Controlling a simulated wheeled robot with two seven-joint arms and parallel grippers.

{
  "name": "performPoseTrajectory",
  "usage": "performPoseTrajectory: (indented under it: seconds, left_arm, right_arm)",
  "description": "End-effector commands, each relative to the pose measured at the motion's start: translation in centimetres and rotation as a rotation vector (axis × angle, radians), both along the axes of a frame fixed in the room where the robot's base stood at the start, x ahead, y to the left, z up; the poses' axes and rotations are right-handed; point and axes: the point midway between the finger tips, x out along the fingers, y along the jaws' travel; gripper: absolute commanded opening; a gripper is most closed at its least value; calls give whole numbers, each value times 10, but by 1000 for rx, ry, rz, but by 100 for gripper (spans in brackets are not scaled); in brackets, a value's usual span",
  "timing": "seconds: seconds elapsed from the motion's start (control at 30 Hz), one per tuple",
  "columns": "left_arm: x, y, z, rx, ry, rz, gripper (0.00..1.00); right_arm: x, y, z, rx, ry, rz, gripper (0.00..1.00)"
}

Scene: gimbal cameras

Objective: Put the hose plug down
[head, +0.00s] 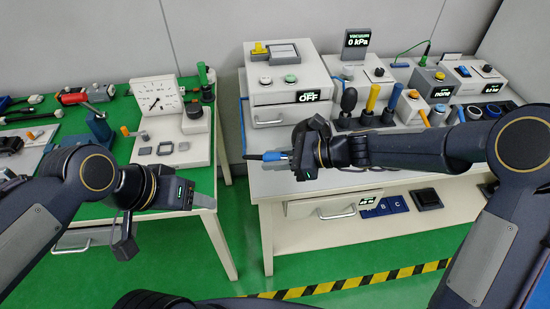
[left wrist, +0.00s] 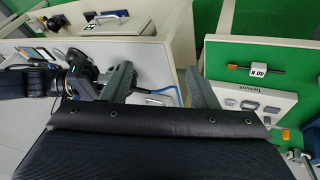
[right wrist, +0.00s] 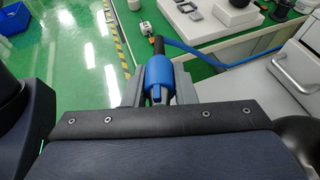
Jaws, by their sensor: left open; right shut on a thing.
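The hose plug (head: 274,156) is blue with a dark, narrow end pointing left in the head view. My right gripper (head: 296,158) is shut on it and holds it by the left edge of the right-hand bench (head: 258,186). In the right wrist view the plug's blue body (right wrist: 159,72) sits between the fingers (right wrist: 158,90), with its dark end pointing away. A blue hose (right wrist: 205,50) runs off to the right behind it. My left gripper (head: 205,200) is open and empty near the green-topped table's right front corner. Its spread fingers also show in the left wrist view (left wrist: 162,92).
The OFF box (head: 285,97) stands at the bench's left back. Several coloured handles, including a yellow one (head: 372,97), stand in a row right of my right gripper. A gauge panel (head: 157,100) is on the green-topped table (head: 120,83). A floor gap separates table and bench.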

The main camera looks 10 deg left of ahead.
Motion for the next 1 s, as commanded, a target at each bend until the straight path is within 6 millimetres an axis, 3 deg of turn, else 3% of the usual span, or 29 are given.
performPoseTrajectory:
  seconds: [0.1,0.2,0.37,0.47,0.57,0.73,0.9,1.0]
  left_arm:
    - [-22,0,-18,-30,-30,68,54]
    - [-30,-2,-26,-43,-43,94,54]
    - [-33,-3,-30,-48,-47,104,54]
    - [-33,-2,-30,-48,-46,103,54]
    - [-33,-2,-29,-48,-46,103,54]
    - [-32,-2,-29,-47,-45,102,54]
    - [-32,-2,-29,-47,-45,102,54]
    - [-32,-2,-29,-47,-45,102,54]
  right_arm:
    - [0,0,0,0,0,0,0]
    - [0,0,0,0,0,0,0]
    - [1,-2,0,1,1,-4,0]
    - [8,-14,-6,4,3,-32,0]
    - [21,-45,-17,9,8,-95,0]
    - [43,-127,-49,20,13,-266,0]
    - [47,-206,-79,18,8,-432,0]
    - [44,-243,-93,12,6,-511,0]
